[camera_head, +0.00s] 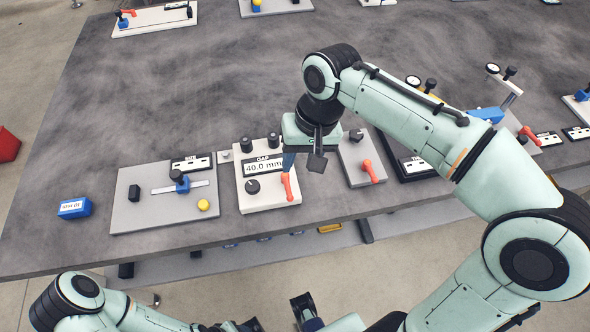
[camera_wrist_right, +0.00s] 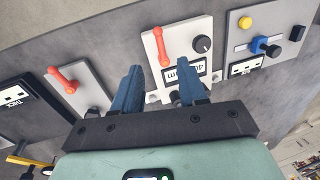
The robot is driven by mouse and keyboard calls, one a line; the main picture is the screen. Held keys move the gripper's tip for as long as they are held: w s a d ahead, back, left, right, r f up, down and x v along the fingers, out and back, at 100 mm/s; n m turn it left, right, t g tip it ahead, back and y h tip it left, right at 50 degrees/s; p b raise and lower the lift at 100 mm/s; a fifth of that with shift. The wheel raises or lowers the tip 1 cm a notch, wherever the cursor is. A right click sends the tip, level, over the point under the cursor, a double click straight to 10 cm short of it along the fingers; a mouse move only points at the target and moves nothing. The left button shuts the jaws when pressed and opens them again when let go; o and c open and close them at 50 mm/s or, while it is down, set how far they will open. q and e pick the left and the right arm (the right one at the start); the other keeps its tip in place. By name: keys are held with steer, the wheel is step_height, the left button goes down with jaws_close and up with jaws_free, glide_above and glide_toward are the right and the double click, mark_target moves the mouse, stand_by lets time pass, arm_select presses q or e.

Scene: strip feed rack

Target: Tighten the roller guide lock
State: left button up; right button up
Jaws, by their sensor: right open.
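A white GAP panel (camera_head: 253,198) carries a 40.0 mm display, a black knob (camera_head: 252,186) and a red lever (camera_head: 287,187). The lever also shows in the right wrist view (camera_wrist_right: 161,47). A grey panel (camera_head: 353,172) to its right has another red lever (camera_head: 370,171). No label in view names the roller guide lock, so I cannot tell which lever it is. My right gripper (camera_head: 301,163) is open above the GAP panel's upper right part. Its blue fingers (camera_wrist_right: 158,78) are apart and empty, pointing toward the display. My left arm (camera_head: 75,300) is low at the left; its fingers are unclear.
A blue block (camera_head: 75,208) lies further left. A dark-framed THICK unit (camera_wrist_right: 22,112) adjoins the second lever panel.

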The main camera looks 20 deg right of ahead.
steer(key=shift+d+r, duration=0.2)
steer(key=shift+r, duration=0.95)
